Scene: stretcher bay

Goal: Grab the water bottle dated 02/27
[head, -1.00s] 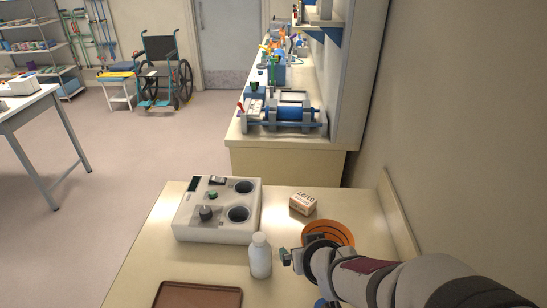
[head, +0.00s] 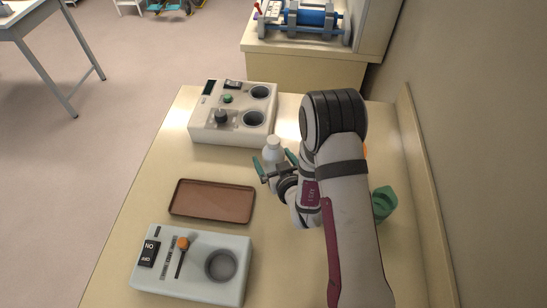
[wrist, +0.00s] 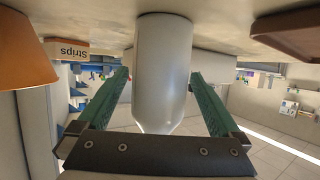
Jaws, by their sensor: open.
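A plain white bottle (head: 273,149) with a narrower top stands on the bench, just in front of the white two-well device. No date or label is readable on its visible side. My gripper (head: 275,164) is at the bottle, its green fingers open. In the wrist view, which is upside down, the bottle (wrist: 162,70) stands between the two spread fingers of my gripper (wrist: 159,82). A gap shows on each side, so neither finger clearly touches it. In the head view my arm and fingers cover the bottle's lower part.
The white device (head: 233,112) is behind the bottle. A brown tray (head: 212,200) lies to its left front, with a grey control box (head: 195,265) nearer. A green object (head: 384,203) stands right of my arm.

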